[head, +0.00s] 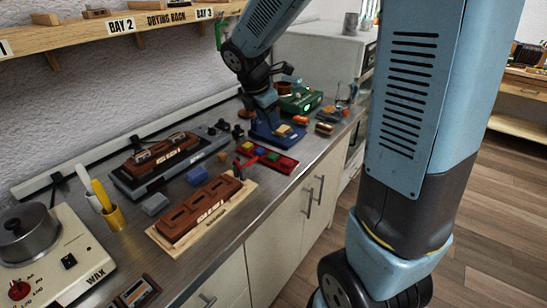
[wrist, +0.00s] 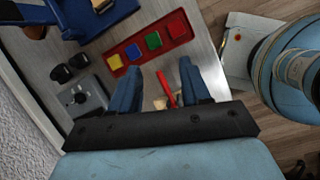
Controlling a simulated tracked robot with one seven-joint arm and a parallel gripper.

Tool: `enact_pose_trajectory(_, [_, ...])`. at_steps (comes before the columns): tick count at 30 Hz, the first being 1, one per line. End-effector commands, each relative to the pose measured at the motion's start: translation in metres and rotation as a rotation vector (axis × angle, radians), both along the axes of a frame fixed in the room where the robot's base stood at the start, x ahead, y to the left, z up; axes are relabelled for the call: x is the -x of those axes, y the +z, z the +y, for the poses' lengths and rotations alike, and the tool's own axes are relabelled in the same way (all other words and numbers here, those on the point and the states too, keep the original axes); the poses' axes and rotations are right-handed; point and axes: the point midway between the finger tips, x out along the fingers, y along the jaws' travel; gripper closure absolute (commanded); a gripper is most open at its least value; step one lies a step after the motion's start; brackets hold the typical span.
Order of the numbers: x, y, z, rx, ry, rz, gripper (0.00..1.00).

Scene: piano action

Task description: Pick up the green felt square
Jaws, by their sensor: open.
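The green felt square (wrist: 153,41) lies in a narrow red tray (wrist: 138,65), between a blue square (wrist: 133,52) and a red square (wrist: 177,28). A yellow square (wrist: 114,62) is at the tray's other end. In the head view the green square (head: 273,157) shows small in the red tray (head: 283,168) near the bench's front edge. My gripper (wrist: 159,66) is open and empty. In the wrist view its two blue fingers point toward the tray, with the green square just past the gap between the tips. The fingertips are hard to make out in the head view.
A red stick-like thing (wrist: 167,88) shows between my fingers in the wrist view. A blue stand (head: 262,136) is behind the tray. A brown slotted block (head: 190,212) is in front of it. A shelf (head: 75,42) runs along the wall.

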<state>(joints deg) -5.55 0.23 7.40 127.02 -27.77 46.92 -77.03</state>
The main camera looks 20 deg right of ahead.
Motion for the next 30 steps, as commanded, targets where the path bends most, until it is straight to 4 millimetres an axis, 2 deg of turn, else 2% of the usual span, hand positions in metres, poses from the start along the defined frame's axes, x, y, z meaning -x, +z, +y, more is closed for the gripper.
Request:
enact_pose_trajectory(3, [-0.016, -0.016, 0.007, 0.045, 0.131, 0.055, 0.53])
enact_pose_trajectory(9, [-0.027, -0.030, 0.011, 0.080, 0.234, 0.096, 0.53])
enact_pose_trajectory(14, [-0.031, -0.049, 0.004, 0.083, 0.240, 0.102, 0.53])
enact_pose_trajectory(21, [-0.040, -0.088, -0.009, 0.081, 0.239, 0.101, 0.53])
enact_pose_trajectory(25, [-0.043, -0.101, -0.014, 0.081, 0.239, 0.098, 0.53])
enact_pose_trajectory(30, [-0.045, -0.108, -0.017, 0.081, 0.237, 0.097, 0.53])
